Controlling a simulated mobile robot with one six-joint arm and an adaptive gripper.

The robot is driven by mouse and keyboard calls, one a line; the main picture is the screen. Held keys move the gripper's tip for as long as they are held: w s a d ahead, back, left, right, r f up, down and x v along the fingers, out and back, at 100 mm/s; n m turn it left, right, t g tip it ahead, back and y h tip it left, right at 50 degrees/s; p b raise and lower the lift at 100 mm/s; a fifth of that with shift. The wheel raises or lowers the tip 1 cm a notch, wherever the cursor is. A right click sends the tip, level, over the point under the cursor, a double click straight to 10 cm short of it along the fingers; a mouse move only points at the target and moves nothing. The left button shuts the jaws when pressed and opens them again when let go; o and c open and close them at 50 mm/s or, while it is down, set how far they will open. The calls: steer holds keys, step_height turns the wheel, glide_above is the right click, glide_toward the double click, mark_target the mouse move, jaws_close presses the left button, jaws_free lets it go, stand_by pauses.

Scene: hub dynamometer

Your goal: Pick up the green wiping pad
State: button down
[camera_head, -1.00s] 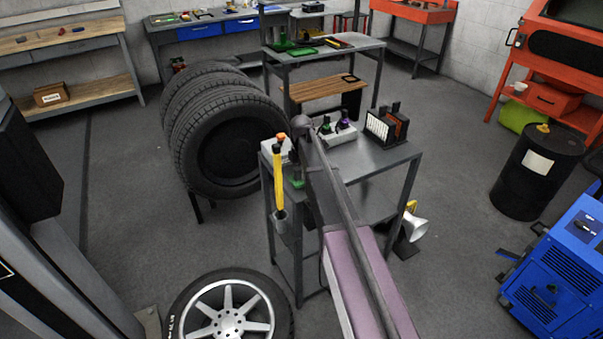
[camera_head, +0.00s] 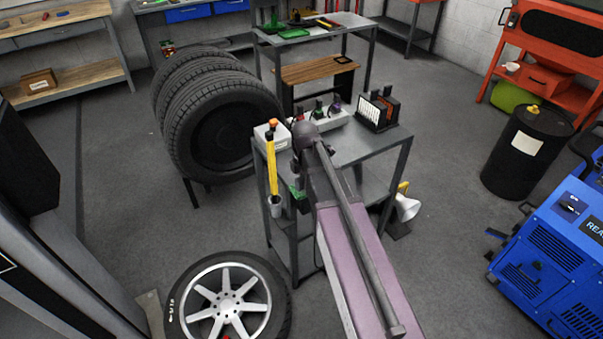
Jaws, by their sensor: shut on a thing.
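A small green piece, which looks like the green wiping pad (camera_head: 297,191), shows just left of my arm, at the near side of the grey metal workbench (camera_head: 372,141). My gripper (camera_head: 302,200) is mostly hidden behind my own arm; only a dark part of it shows beside the green piece. It is shut on this piece, as far as the view shows. The exact grip and the pad's far side are hidden.
The bench carries a white box (camera_head: 272,135), bottles and a dark rack (camera_head: 378,110). A yellow tool (camera_head: 271,168) hangs at its left corner. Tyres (camera_head: 222,130) stand left; a wheel (camera_head: 225,303) lies in front. A black drum (camera_head: 530,150) and blue machine (camera_head: 560,255) are right.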

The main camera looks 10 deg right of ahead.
steer(key=shift+s, duration=0.4)
steer(key=c, duration=1.1)
jaws_free()
jaws_close()
